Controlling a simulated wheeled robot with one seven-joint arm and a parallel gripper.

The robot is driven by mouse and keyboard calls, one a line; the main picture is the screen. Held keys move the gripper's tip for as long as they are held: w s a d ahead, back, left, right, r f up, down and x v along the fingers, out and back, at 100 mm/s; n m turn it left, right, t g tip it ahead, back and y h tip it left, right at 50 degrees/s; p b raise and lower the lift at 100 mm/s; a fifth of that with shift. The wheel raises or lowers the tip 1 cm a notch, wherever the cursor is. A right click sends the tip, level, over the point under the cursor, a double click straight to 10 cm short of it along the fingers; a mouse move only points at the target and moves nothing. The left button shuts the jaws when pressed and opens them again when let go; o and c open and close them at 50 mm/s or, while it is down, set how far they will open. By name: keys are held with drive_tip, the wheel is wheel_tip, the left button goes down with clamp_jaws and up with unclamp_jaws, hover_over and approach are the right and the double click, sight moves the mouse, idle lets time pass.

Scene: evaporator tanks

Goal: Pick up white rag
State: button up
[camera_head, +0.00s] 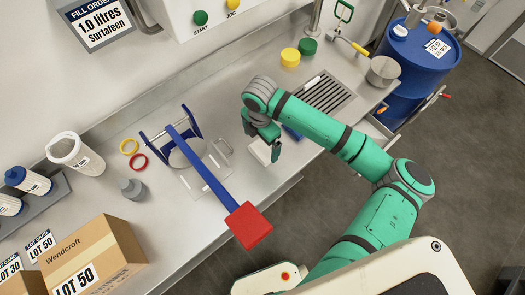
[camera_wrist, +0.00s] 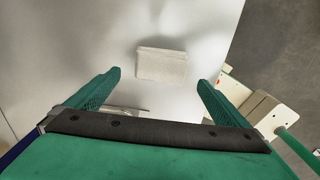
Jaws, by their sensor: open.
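The white rag (camera_wrist: 161,65) lies as a folded, off-white rectangle on the pale counter in the wrist view, just ahead of my fingertips and between their lines. In the head view the white rag (camera_head: 262,150) shows partly below my gripper, close to the counter's front edge; my gripper hides part of it. My gripper (camera_head: 268,147) points down over it, and in the wrist view my gripper (camera_wrist: 159,80) has its two green fingers wide apart with nothing between them. I cannot tell the exact height of the fingers above the rag.
A blue lever with a red square end (camera_head: 249,225) juts over the counter's front edge, left of my gripper. A drain grate (camera_head: 327,92) and a metal pot (camera_head: 383,71) are to the right. A blue drum (camera_head: 418,55) stands beyond. A cardboard box (camera_head: 93,258) is at lower left.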

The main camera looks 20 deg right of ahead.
sight(263, 150)
drive_tip(key=shift+d+f, duration=0.2)
drive_tip(key=shift+f, duration=1.2)
drive_tip(key=shift+d+f, duration=0.15)
drive_tip(key=shift+f, duration=1.25)
drive_tip(key=shift+w+a, duration=0.1)
drive_tip(key=shift+a, duration=0.05)
drive_tip(key=c, duration=1.2)
drive_tip(key=shift+o, duration=0.2)
